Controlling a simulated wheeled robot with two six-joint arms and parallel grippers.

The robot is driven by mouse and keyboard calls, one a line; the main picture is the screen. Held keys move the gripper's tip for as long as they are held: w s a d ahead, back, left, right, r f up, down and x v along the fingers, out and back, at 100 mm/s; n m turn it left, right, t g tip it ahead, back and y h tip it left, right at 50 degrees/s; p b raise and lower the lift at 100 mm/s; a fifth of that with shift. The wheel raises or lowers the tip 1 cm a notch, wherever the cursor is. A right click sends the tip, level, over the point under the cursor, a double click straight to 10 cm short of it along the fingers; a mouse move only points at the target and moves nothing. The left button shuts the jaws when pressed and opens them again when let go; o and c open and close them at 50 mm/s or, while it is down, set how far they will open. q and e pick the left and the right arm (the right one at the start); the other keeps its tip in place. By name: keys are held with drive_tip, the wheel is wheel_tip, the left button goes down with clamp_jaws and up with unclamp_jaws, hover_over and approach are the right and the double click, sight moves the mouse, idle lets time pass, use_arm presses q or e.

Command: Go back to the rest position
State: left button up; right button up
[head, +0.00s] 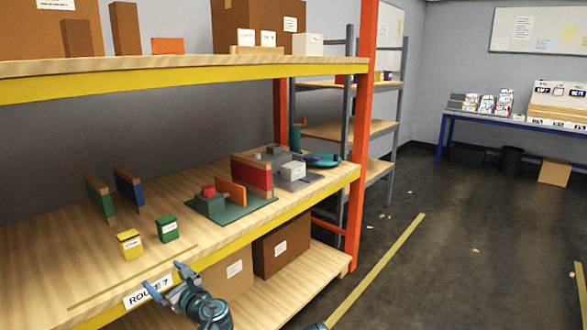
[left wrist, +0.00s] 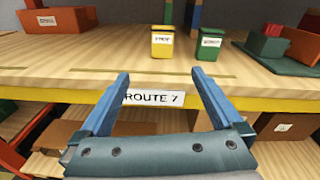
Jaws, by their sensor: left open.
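My left gripper (head: 167,278) is open and empty in front of the shelf's front edge, by the ROUTE 7 label (head: 148,290). In the left wrist view its two blue fingers (left wrist: 160,98) stand apart, with the label (left wrist: 153,98) showing between them. A yellow bin (head: 130,244) and a green bin (head: 167,228) stand on the shelf beyond the gripper, apart from it. They also show in the left wrist view, the yellow bin (left wrist: 162,42) left of the green bin (left wrist: 208,44). At the head view's bottom edge, a small dark piece is too cut off to identify.
The wooden shelf (head: 60,265) holds a green plotter base (head: 255,212), a red panel (head: 251,175) and a grey device (head: 292,170). Cardboard boxes (head: 282,245) sit on the lower shelf. An orange post (head: 362,130) stands at the right end. The floor (head: 450,240) to the right is mostly clear.

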use_arm(q)
drive_tip(key=s+d+r+n+g+h+p, duration=0.1)
drive_tip(key=s+d+n+g+h+p, duration=0.4)
drive_tip(key=s+d+n+p, duration=0.5)
drive_tip(key=s+d+n+g+h+p, duration=0.6)
drive_tip(key=s+d+n+p, duration=0.3)
drive_tip(key=d, duration=0.8)
drive_tip(key=n+h+p, duration=0.1)
drive_tip(key=p, duration=0.1)
drive_tip(key=shift+s+r+n+p, duration=0.3)
drive_tip(key=shift+s+r, duration=0.05)
drive_tip(key=shift+s, duration=0.05)
